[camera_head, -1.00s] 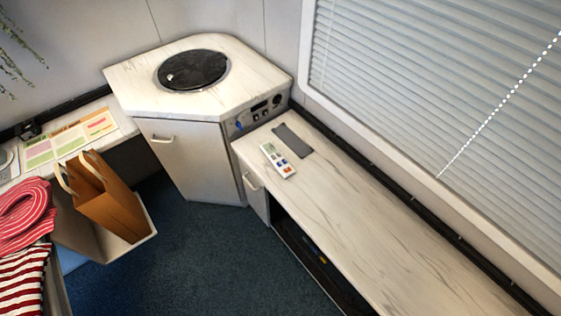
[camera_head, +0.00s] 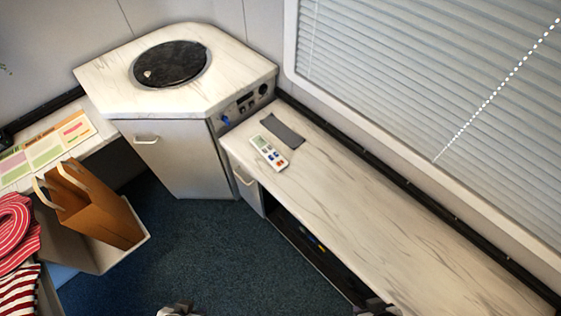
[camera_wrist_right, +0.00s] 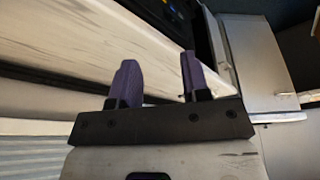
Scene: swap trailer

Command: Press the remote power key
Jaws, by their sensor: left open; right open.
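The remote (camera_head: 269,152) is white with a grey screen and coloured keys, and lies face up on the far end of the marble-topped bench (camera_head: 370,215). A dark flat strip lies beside it. At the bottom edge of the head view, small parts of my left gripper (camera_head: 180,310) and right gripper (camera_head: 376,308) show, both well short of the remote. In the right wrist view my right gripper (camera_wrist_right: 158,80) has its two purple fingers apart with nothing between them. My left gripper's fingers are mostly cut off. The remote is not seen in the wrist view.
A corner cabinet (camera_head: 185,160) with a round black lid (camera_head: 170,64) and a control panel stands behind the bench. A window with blinds (camera_head: 420,90) is at right. A brown paper bag (camera_head: 95,205) and striped cloths are at left. The blue carpet is clear.

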